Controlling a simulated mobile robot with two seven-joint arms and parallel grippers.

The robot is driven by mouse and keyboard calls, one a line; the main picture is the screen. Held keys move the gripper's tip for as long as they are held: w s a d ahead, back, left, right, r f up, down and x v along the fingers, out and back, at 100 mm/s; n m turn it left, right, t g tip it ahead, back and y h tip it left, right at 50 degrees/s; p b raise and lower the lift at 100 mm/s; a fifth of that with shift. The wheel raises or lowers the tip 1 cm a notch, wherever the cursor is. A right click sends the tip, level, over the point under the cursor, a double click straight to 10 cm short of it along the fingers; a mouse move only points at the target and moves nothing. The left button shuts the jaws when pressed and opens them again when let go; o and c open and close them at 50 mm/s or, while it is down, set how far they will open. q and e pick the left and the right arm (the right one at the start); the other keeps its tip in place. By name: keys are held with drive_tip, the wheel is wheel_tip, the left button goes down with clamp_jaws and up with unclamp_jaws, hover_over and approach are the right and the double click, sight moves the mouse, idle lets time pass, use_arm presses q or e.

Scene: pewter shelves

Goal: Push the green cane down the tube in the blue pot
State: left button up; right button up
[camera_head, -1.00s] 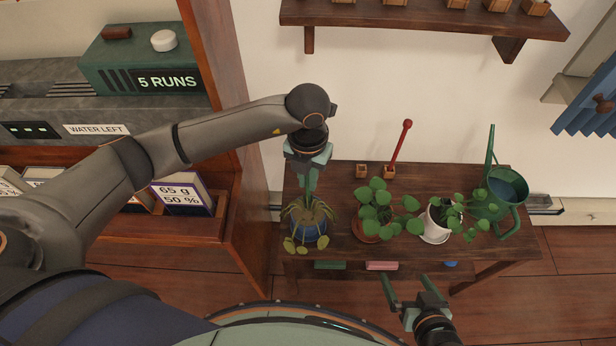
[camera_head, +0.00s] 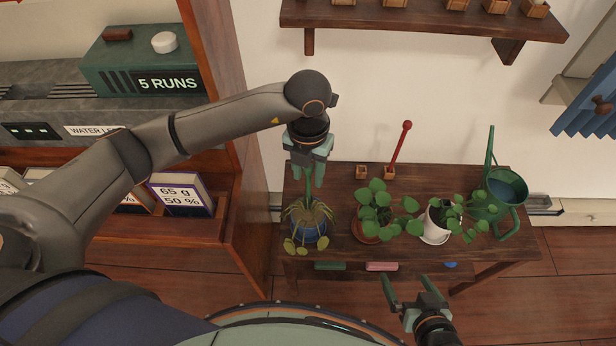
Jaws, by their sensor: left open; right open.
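The blue pot (camera_head: 309,233) stands on the left part of the wooden table with a drooping plant in it. The green cane (camera_head: 310,186) stands roughly upright over the pot's middle, its lower part among the leaves. The tube is too small or hidden to make out. My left gripper (camera_head: 309,176) points down over the blue pot and is open, its fingers either side of the cane's upper part. I cannot tell whether a finger touches the cane. My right gripper (camera_head: 407,283) is open and empty in front of the table, away from the pot.
Right of the blue pot stand a plant in a terracotta pot (camera_head: 366,238), one in a white pot (camera_head: 434,232) and a green watering can (camera_head: 507,190). A red-knobbed stick (camera_head: 399,148) rises from a small wooden block behind. A wooden cabinet side (camera_head: 247,190) is close on the left.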

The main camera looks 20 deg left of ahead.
use_arm(q)
wheel_tip(320, 180, up, 8)
drive_tip(key=shift+r, duration=0.65)
use_arm(e)
drive_tip(key=shift+s+d+f, duration=0.15)
drive_tip(key=shift+s+d, duration=0.1)
drive_tip(key=shift+s, duration=0.1)
drive_tip(key=shift+w, duration=0.1)
